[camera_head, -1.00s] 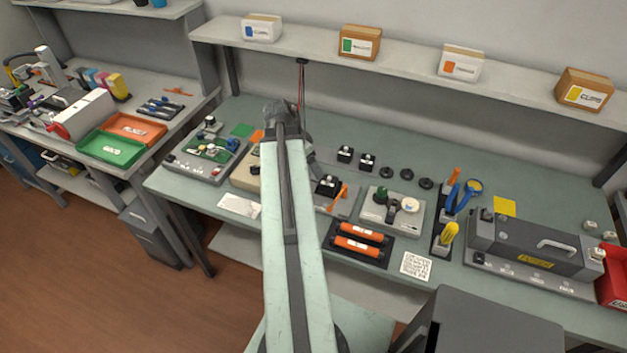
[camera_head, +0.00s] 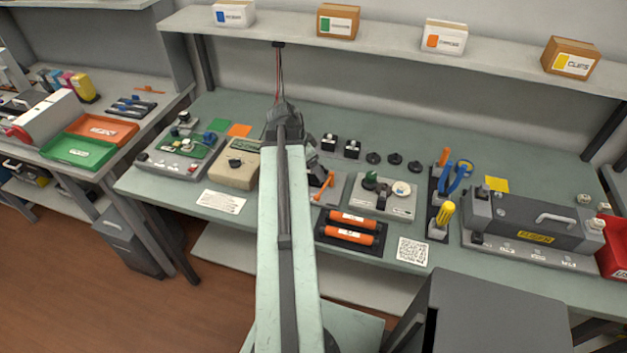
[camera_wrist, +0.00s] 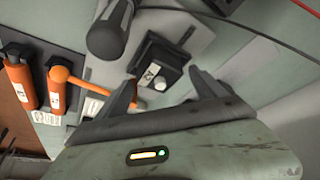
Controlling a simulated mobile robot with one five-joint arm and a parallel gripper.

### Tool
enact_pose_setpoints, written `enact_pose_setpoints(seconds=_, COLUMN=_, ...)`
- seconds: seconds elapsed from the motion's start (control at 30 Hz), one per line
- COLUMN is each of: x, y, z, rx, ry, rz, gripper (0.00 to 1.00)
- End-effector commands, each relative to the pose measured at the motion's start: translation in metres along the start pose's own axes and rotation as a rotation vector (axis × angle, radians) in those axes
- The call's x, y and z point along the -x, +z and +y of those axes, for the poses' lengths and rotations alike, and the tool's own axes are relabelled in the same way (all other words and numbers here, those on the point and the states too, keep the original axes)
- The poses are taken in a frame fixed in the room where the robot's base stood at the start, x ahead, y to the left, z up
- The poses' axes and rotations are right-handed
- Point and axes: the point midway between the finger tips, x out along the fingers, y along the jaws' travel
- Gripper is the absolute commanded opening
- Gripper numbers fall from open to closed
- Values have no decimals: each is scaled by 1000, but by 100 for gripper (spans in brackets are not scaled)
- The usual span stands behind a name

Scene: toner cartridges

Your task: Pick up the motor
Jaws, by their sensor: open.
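The motor, which I take to be the black square block with a white label and a pale round tip (camera_wrist: 160,65), stands on a light grey plate in the wrist view. My gripper (camera_wrist: 166,92) is open and empty, its dark fingers spread near the block, one lower left and one right. They appear apart from it. In the head view my arm hides most of my gripper and that block. Two similar black blocks (camera_head: 330,142) (camera_head: 352,149) stand farther back on the green bench.
An orange-handled tool (camera_wrist: 80,82) lies left of the block, beside orange rollers (camera_wrist: 21,84) in a black tray. A dark cylinder (camera_wrist: 104,38) stands close by. In the head view, a grey board (camera_head: 385,206) and a grey machine (camera_head: 530,225) are to the right.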

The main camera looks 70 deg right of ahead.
Motion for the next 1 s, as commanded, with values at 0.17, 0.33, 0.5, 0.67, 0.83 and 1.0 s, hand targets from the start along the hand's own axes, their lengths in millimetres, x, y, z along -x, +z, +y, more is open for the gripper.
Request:
enact_pose_setpoints(seconds=0.17, x=-12, y=0, z=0, rx=2, ry=0, rz=0, gripper=80)
enact_pose_setpoints(seconds=0.33, x=-10, y=0, z=-1, rx=2, ry=-1, rz=0, gripper=63)
enact_pose_setpoints(seconds=0.5, x=-10, y=0, z=-1, rx=3, ry=-1, rz=1, gripper=20)
enact_pose_setpoints(seconds=0.67, x=-10, y=0, z=-1, rx=3, ry=-1, rz=1, gripper=20)
enact_pose_setpoints(seconds=0.83, x=-2, y=-2, z=-1, rx=3, ry=-1, rz=1, gripper=20)
enact_pose_setpoints(seconds=1.0, x=22, y=-13, z=-1, rx=3, ry=-1, rz=1, gripper=20)
